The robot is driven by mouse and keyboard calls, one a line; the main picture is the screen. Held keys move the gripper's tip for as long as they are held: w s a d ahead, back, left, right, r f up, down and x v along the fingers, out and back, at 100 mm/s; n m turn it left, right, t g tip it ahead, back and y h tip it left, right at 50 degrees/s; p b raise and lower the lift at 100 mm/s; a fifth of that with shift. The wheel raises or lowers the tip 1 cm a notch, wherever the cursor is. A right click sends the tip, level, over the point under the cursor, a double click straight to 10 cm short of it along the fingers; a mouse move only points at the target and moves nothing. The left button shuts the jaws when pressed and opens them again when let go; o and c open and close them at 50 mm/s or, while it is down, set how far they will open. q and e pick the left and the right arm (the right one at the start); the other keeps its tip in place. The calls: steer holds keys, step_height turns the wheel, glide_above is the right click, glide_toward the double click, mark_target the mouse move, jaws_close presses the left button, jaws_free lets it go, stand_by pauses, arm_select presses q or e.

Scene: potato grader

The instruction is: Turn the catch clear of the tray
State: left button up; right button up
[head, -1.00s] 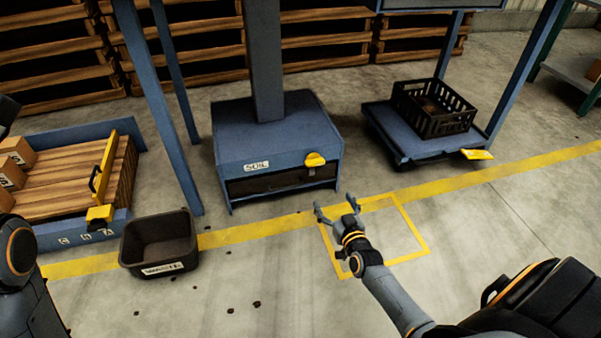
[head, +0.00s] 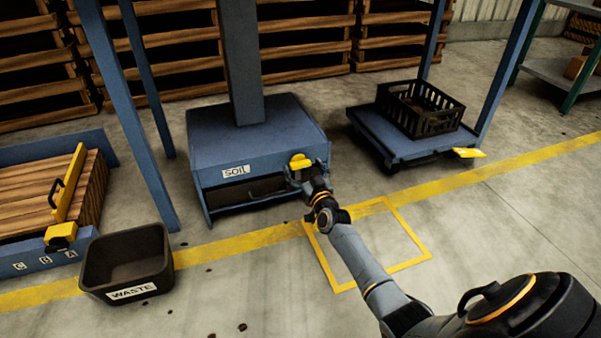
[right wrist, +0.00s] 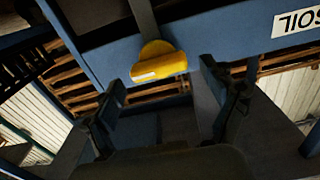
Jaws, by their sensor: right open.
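The yellow catch (head: 300,161) sits on the front of the blue housing (head: 215,172) labelled SOIL, near its right end. The dark tray (head: 243,192) is in the opening below, and the catch's lower part is partly hidden by my gripper. My right gripper (head: 307,174) is at the catch, its fingers open. In the right wrist view, which is upside down, the catch (right wrist: 158,66) lies crosswise just beyond the gap between the open fingers (right wrist: 165,100). I see no clear contact. My left gripper is out of view.
A black WASTE bin (head: 127,262) stands on the floor at left, beside a slatted wooden bed with a yellow bar (head: 69,185). A black crate (head: 424,108) sits on a blue platform at right with another yellow catch (head: 468,153).

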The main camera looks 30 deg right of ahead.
steer(key=shift+b+x, duration=0.5)
steer(key=shift+x, duration=0.7)
steer(key=shift+c, duration=0.4)
